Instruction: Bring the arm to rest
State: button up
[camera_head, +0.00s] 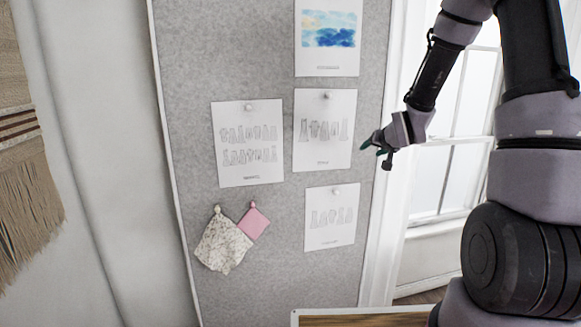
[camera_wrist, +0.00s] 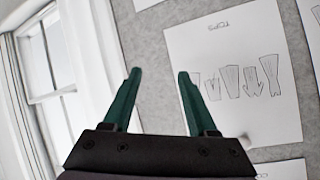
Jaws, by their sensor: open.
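My gripper (camera_head: 372,146) is in the air at the right of the head view, in front of the right edge of a grey pinboard. In the wrist view its two green fingers (camera_wrist: 156,92) stand apart with nothing between them. Beyond them is the pinboard with a white pattern sheet (camera_wrist: 228,75), seen upside down. My arm comes down from the top right of the head view and is bent.
The grey pinboard (camera_head: 240,295) holds several paper sheets, a painted picture (camera_head: 329,30) and two fabric swatches (camera_head: 224,243). A window (camera_head: 453,150) is behind my arm. A woven hanging (camera_head: 22,170) is at far left. A wooden-topped surface (camera_head: 365,319) shows at the bottom.

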jog(key=s+d+r+g+h, duration=0.1)
jog(key=s+r+g, duration=0.1)
jog(key=s+r, duration=0.6)
jog(key=s+a+r+g+y, duration=0.1)
jog(key=s+r, duration=0.4)
jog(key=s, duration=0.8)
jog(key=s+a+r+g, duration=0.1)
jog(key=s+r, duration=0.4)
jog(key=s, duration=0.8)
jog(key=shift+a+r+m+g+y, duration=0.2)
jog(key=shift+a+m+g+y, duration=0.2)
jog(key=shift+a, duration=0.05)
